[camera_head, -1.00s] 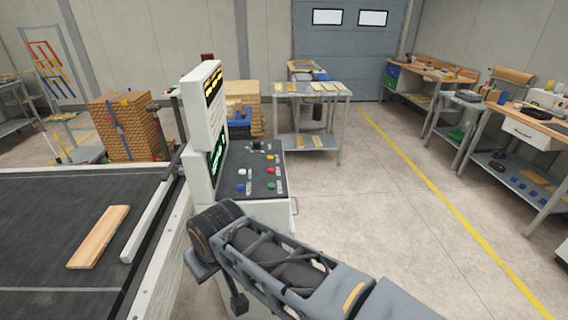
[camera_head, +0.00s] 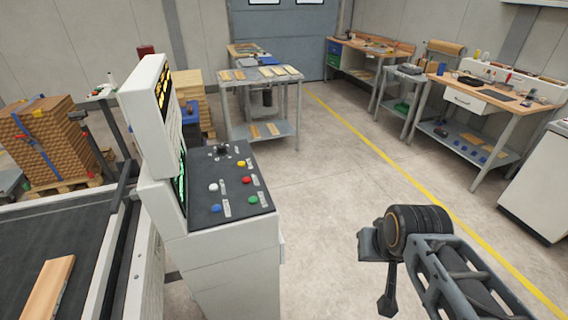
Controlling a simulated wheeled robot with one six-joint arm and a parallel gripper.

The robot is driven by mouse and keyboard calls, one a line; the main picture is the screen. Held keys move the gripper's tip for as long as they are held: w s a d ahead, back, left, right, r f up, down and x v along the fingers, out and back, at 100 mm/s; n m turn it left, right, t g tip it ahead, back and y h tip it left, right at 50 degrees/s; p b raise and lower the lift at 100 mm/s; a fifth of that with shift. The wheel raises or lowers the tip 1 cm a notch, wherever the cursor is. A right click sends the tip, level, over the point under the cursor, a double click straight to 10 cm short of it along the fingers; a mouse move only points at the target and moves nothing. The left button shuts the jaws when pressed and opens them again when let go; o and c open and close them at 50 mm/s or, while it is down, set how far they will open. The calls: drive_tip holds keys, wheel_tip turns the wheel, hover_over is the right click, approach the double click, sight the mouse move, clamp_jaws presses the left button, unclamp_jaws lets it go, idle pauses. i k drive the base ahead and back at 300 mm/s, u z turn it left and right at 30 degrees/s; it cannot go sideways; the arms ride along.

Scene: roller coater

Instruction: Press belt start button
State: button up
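The control panel (camera_head: 205,210) is a dark sloped console on a white cabinet, left of the picture's middle. On it are a green button (camera_head: 253,200), a red button (camera_head: 246,180), a yellow button (camera_head: 241,163), a white button (camera_head: 213,187) and a blue button (camera_head: 215,208). Their small labels are too small to read, so I cannot tell which starts the belt. My gripper (camera_head: 388,302) hangs at the lower right, well apart from the panel to its right. Its fingers are small and dark, and their opening cannot be made out.
The conveyor belt (camera_head: 30,240) lies at the left with a wooden board (camera_head: 48,290) on it. A tall white display housing (camera_head: 150,130) rises at the panel's left side. Open floor (camera_head: 330,190) lies right of the cabinet. A workbench (camera_head: 500,100) stands at the far right.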

sight(253, 200)
drive_tip(key=z, duration=0.25)
drive_tip(key=k, duration=0.85)
drive_tip(key=u, duration=1)
drive_tip(key=i, duration=1)
